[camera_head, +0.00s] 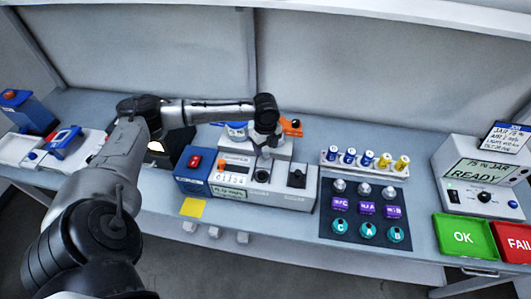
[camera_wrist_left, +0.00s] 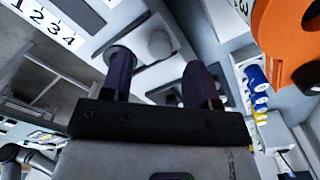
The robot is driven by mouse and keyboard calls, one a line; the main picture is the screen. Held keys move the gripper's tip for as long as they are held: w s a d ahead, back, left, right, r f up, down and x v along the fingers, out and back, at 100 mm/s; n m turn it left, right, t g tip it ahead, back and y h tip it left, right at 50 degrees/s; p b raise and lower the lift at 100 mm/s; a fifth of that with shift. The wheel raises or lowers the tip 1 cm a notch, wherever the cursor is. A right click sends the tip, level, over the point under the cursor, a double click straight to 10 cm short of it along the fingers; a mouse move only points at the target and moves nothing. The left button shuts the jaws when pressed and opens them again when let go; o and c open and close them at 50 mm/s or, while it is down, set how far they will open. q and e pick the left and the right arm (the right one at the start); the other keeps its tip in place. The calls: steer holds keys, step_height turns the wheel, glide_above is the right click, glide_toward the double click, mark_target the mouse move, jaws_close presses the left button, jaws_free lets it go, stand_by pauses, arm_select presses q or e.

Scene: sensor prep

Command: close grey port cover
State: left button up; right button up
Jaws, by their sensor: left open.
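The grey instrument (camera_head: 235,172) stands mid-bench, with a blue left end, a red switch and a small display. A round grey port piece (camera_head: 262,175) is on its front; I cannot tell if this is the grey port cover or whether it is open. My left gripper (camera_head: 264,151) points down over the instrument, just behind this piece. In the left wrist view its two dark fingers (camera_wrist_left: 160,82) are apart, with nothing clearly between them. A round grey disc (camera_wrist_left: 122,56) lies by the left finger, and a grey knob-like part (camera_wrist_left: 160,44) shows beyond the fingers. My right gripper is out of view.
A black square part (camera_head: 297,178) is on the instrument's right side. A dark mat (camera_head: 335,238) with vials and purple blocks lies to the right, before a vial rack (camera_head: 345,170). An orange part (camera_head: 292,127) is close behind the gripper. A yellow note (camera_head: 193,208) lies in front.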

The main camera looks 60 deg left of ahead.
mark_target(266, 154)
arm_select(q)
steer(key=shift+f, duration=1.85)
steer(key=shift+c, duration=0.2)
jaws_close()
